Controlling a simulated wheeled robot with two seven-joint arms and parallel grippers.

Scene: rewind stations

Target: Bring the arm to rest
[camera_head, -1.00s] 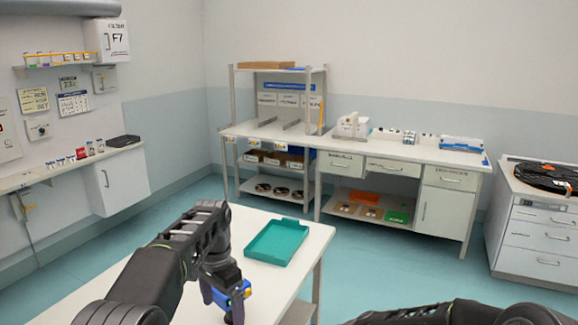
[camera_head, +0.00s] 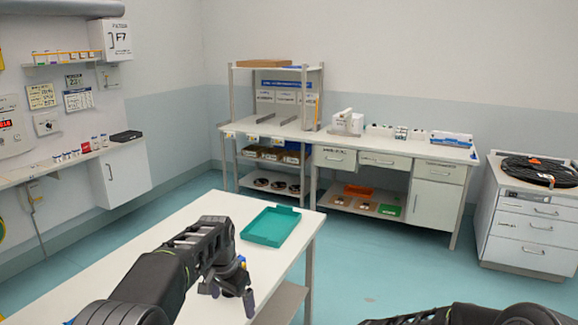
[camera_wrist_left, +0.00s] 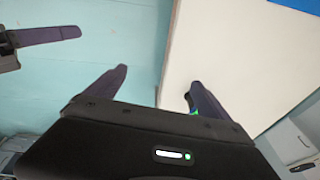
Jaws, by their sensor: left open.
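My left gripper (camera_head: 232,297) is in the lower middle of the head view, at the near right side of the white table (camera_head: 150,245). In the left wrist view the left gripper (camera_wrist_left: 158,82) is open, with nothing between its fingers. One finger is over the teal floor and the other over the white table edge. My right arm (camera_head: 470,314) shows at the bottom right of the head view, its gripper out of that picture. A dark finger (camera_wrist_left: 48,36) at the upper left of the left wrist view appears to be my right gripper's; its opening is hidden.
A teal tray (camera_head: 270,226) lies on the table's far right corner. A bright blue thing (camera_wrist_left: 298,4) is cut off at the wrist view's top right. A shelf bench (camera_head: 240,131), a drawer cabinet (camera_head: 530,226) and a wall unit (camera_head: 122,180) stand around clear floor (camera_head: 390,265).

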